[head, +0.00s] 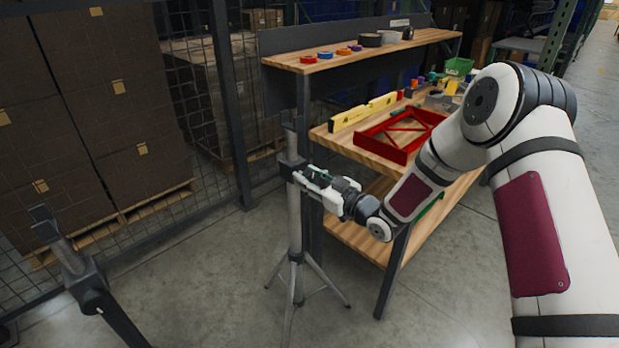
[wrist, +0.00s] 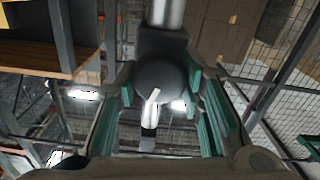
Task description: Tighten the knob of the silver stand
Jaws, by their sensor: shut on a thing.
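The silver stand (head: 294,225) is an upright metal pole on spread tripod legs, with a dark collar (head: 291,168) high on it. My gripper (head: 304,178) reaches the collar from the right and hides the knob in the head view. In the wrist view the knob (wrist: 158,76) is a round dark grey piece with a pale mark, below the silver pole (wrist: 167,14). My gripper's teal-padded fingers (wrist: 162,98) are shut on the knob, one on each side.
A dark stand (head: 85,278) is at the lower left. A wooden workbench (head: 340,143) with a red frame (head: 372,148) and yellow levels (head: 348,118) stands close behind my forearm. Stacked brown boxes (head: 60,120) are behind a mesh fence.

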